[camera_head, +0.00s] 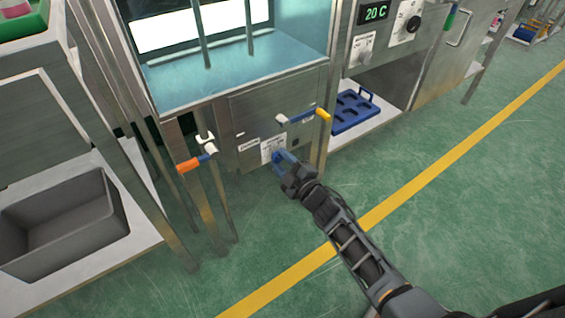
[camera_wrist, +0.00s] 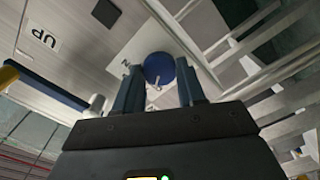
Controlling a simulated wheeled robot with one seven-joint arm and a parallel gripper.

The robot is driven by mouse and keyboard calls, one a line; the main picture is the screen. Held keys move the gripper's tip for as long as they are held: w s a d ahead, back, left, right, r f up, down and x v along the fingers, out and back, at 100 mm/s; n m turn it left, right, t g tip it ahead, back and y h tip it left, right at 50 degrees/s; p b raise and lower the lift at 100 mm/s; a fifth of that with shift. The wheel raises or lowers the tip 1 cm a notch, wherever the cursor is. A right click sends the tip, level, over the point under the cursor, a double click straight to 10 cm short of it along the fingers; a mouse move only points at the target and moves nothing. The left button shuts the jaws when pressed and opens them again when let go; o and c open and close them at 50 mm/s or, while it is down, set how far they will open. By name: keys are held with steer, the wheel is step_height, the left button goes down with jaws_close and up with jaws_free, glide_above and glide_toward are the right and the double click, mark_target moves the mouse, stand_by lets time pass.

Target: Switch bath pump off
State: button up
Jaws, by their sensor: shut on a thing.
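The bath cabinet's lower steel panel (camera_head: 245,110) carries a white label plate (camera_head: 270,147) at its lower part. In the wrist view a round blue knob (camera_wrist: 159,68) with a small pale pointer sits on a white label; part of the lettering is hidden behind it. I take this knob to be the pump switch, but its wording is not readable. My gripper (camera_head: 286,162) reaches the panel from the lower right. In the wrist view its two blue fingers (camera_wrist: 160,85) stand either side of the knob and are shut on it. Fingers mostly cover the knob in the head view.
A yellow-tipped lever (camera_head: 322,114) juts out above my gripper, and an orange-tipped lever (camera_head: 190,164) to its left. The water bath (camera_head: 235,75) is above. A blue tray (camera_head: 352,112) sits on the shelf at right; a grey bin (camera_head: 65,225) is at left. Green floor is clear.

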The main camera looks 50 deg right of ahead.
stand_by(0.4)
steer(key=o, duration=1.1)
steer(key=shift+c, duration=0.2)
steer(key=p+v, duration=0.1)
steer(key=v, duration=0.6)
steer(key=shift+s+p, duration=0.35)
steer(key=shift+s, duration=0.05)
steer(key=shift+a, duration=0.2)
